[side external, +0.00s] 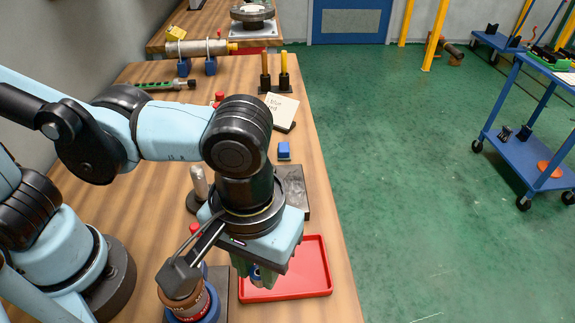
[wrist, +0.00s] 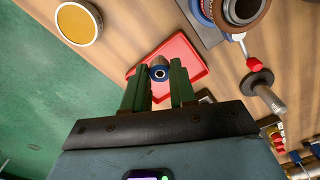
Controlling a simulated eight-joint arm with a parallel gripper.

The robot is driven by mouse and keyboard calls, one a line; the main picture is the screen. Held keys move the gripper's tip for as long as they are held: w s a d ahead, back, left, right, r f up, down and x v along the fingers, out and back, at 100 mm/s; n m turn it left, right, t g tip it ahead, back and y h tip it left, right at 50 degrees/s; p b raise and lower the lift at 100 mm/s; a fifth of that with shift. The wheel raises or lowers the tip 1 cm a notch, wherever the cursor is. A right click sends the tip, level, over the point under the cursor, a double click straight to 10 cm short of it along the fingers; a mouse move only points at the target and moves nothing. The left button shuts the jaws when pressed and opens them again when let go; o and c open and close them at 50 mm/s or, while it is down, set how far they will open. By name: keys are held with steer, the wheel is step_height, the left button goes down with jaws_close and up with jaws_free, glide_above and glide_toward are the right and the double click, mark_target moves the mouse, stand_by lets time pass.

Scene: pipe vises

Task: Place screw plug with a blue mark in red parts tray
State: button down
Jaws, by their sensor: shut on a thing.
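The screw plug (wrist: 159,73) is a small grey cylinder with a blue ring and a dark centre. It sits between the green fingertips of my gripper (wrist: 160,80) in the wrist view, and the fingers are shut on it. In the side view my gripper (side external: 257,275) points down over the left part of the red parts tray (side external: 315,270), and the plug is mostly hidden by the fingers and wrist. The tray also shows behind the plug in the wrist view (wrist: 190,52); it looks empty where visible. The plug appears above the tray floor; the exact height is unclear.
A pipe vise with a blue and brown round body (side external: 196,305) stands close left of the tray. A dark metal plate (side external: 293,190) and a small blue block (side external: 284,150) lie behind it. A round yellow-topped tin (wrist: 77,22) is on the bench. The bench edge is right of the tray.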

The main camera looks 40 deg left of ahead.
steer(key=w+f, duration=0.1)
steer(key=w, duration=0.1)
steer(key=w+a+f, duration=0.1)
steer(key=w+f, duration=0.1)
steer(key=w+a+f, duration=0.1)
steer(key=w, duration=0.2)
steer(key=shift+w+f, duration=0.1)
steer(key=shift+f, duration=2.1)
steer(key=shift+f, duration=0.15)
steer(key=c, duration=0.9)
jaws_free()
step_height(320, 180, up, 12)
steer(key=w+a+m+t, duration=0.1)
steer(key=a+t, duration=0.1)
steer(key=a, duration=0.5)
steer(key=w+a+m+t, duration=0.1)
steer(key=w+a+t, duration=0.1)
steer(key=a, duration=0.6)
steer(key=w+a+m+t, duration=0.1)
steer(key=a+t, duration=0.2)
steer(key=a, duration=0.4)
steer(key=shift+w+a+f, duration=0.25)
steer(key=shift+a+f, duration=0.1)
